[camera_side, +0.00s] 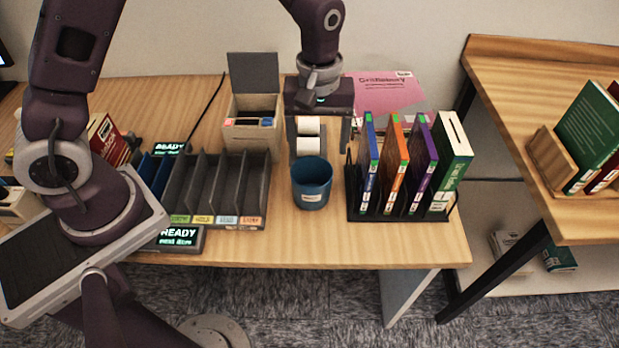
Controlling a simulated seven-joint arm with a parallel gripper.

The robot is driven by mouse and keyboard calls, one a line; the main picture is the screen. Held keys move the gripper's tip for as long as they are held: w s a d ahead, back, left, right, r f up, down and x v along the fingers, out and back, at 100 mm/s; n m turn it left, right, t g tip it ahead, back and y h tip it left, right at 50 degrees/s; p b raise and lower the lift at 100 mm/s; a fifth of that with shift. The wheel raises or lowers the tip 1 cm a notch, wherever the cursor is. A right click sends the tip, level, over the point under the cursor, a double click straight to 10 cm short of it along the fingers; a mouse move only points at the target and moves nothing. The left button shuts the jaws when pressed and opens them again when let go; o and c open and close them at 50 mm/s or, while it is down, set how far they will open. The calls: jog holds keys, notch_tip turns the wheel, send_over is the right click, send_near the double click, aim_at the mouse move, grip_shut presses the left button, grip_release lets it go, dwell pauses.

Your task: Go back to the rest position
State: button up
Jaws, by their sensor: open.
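My gripper (321,140) points down over the back middle of the wooden table. Its two dark fingers are spread apart, one on each side of some white roll-like items (308,146). I cannot tell whether these items stand behind the fingers or between them, and no contact shows. A blue cup (311,190) stands upright on the table in front of the gripper, apart from it.
A dark slotted sorter (228,180) and a wooden box with a raised grey lid (253,72) stand left of the gripper. A rack of upright books (396,160) stands close on its right. A pink sheet (385,90) lies behind. A second table (510,80) is at the right.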

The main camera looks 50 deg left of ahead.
notch_tip(320, 180, up, 9)
jog(key=s+a+m+t, duration=0.2)
jog(key=s, duration=0.1)
jog(key=s+a+r+m+t, duration=0.1)
jog(key=s+a+r+m, duration=0.1)
jog(key=s+r, duration=0.3)
jog(key=s+a+r+m+t, duration=0.2)
jog(key=s+r+m, duration=0.2)
jog(key=s, duration=0.9)
jog(key=shift+s+a+r+m+t, duration=0.15)
jog(key=shift+a+r+m+t, duration=0.2)
jog(key=shift+r, duration=0.25)
